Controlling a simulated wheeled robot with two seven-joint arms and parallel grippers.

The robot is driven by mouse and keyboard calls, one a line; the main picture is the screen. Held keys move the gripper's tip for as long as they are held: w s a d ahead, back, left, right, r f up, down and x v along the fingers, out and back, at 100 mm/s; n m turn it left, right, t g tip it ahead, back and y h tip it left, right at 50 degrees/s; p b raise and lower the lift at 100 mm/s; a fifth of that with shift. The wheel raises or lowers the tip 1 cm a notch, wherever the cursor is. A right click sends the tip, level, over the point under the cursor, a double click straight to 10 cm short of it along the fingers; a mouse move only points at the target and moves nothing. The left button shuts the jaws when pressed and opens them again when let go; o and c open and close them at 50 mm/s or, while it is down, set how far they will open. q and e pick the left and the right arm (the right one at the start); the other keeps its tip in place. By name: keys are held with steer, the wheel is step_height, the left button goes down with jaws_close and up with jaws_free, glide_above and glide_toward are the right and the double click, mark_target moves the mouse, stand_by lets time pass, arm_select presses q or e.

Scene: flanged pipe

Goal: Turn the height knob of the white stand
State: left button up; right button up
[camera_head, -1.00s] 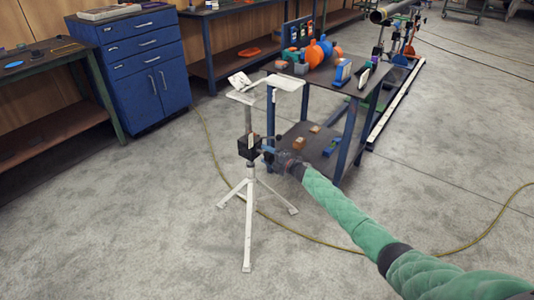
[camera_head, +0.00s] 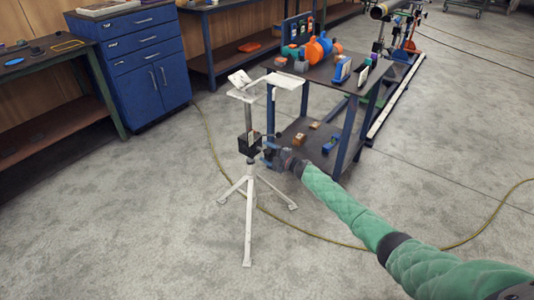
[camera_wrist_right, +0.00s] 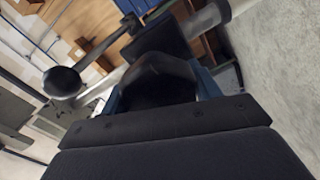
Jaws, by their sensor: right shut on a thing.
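The white stand (camera_head: 249,218) is a tripod, upright on the floor in the middle of the head view, with a white holder (camera_head: 243,93) on top. A black clamp block (camera_head: 248,146) sits on its post. My right gripper (camera_head: 268,152) is at the right side of this block. In the right wrist view, its jaws (camera_wrist_right: 160,92) are shut on a dark height knob (camera_wrist_right: 155,75). The stand's pale post (camera_wrist_right: 212,18) shows behind. The fingers hide part of the knob. My left gripper is not in view.
A dark ball-ended lever (camera_wrist_right: 62,82) sticks out beside the jaws. A blue-legged table (camera_head: 335,72) with several colourful parts stands close behind the stand. A yellow hose (camera_head: 300,236) lies on the floor. Free floor lies in front and left.

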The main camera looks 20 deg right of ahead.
mark_target(273, 155)
steer(key=shift+d, duration=0.1)
steer(key=o, duration=1)
steer(key=v, duration=0.6)
steer(key=shift+s+d+f, duration=0.1)
steer(key=shift+s+d, duration=0.15)
steer(key=shift+s, duration=0.05)
steer(key=shift+s+d, duration=0.3)
steer(key=shift+s, duration=0.15)
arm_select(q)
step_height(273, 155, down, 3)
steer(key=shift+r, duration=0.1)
